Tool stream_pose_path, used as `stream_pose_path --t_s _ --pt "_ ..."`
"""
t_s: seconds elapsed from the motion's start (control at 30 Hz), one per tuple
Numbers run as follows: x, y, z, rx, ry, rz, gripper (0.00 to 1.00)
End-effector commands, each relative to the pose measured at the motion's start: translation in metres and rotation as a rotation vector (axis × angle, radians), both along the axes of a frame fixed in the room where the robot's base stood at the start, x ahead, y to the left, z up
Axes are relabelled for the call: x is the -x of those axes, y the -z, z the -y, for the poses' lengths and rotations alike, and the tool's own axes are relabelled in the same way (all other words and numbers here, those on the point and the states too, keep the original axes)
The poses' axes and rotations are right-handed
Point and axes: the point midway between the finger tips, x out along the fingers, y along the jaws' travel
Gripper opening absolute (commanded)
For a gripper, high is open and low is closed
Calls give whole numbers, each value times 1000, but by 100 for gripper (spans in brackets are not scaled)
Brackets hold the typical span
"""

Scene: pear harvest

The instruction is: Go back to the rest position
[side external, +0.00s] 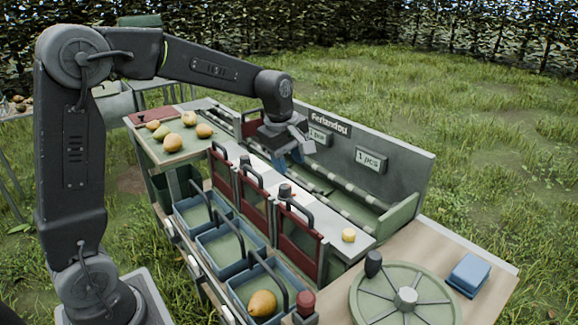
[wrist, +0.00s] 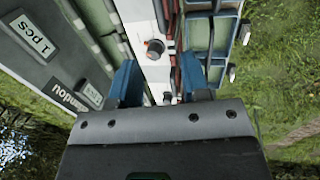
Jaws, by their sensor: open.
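My gripper (side external: 291,157) hangs over the white strip of the sorting bench in the side external view, pointing down. In the wrist view my gripper (wrist: 168,82) shows two blue fingers spread apart with nothing between them. Below and ahead of the fingers, a dark knob (wrist: 155,47) stands on the white strip. My gripper holds no pear.
Several pears (side external: 174,138) lie on the green tray at the back left. One pear (side external: 262,303) lies in the nearest blue bin (side external: 232,290). Red gates with dark handles (side external: 297,212) rise beside the bins. A grey panel (side external: 400,165) stands behind, a round turntable (side external: 405,312) at front right.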

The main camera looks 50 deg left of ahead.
Motion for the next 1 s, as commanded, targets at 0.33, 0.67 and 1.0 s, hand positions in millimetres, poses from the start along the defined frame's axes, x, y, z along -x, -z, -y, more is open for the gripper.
stream_pose_path --t_s 0.33,0.67,1.0 --pt "86 -45 35 -149 534 107 42" --pt "198 -45 63 -420 1242 213 42" --pt "230 -32 68 -531 1480 234 42"
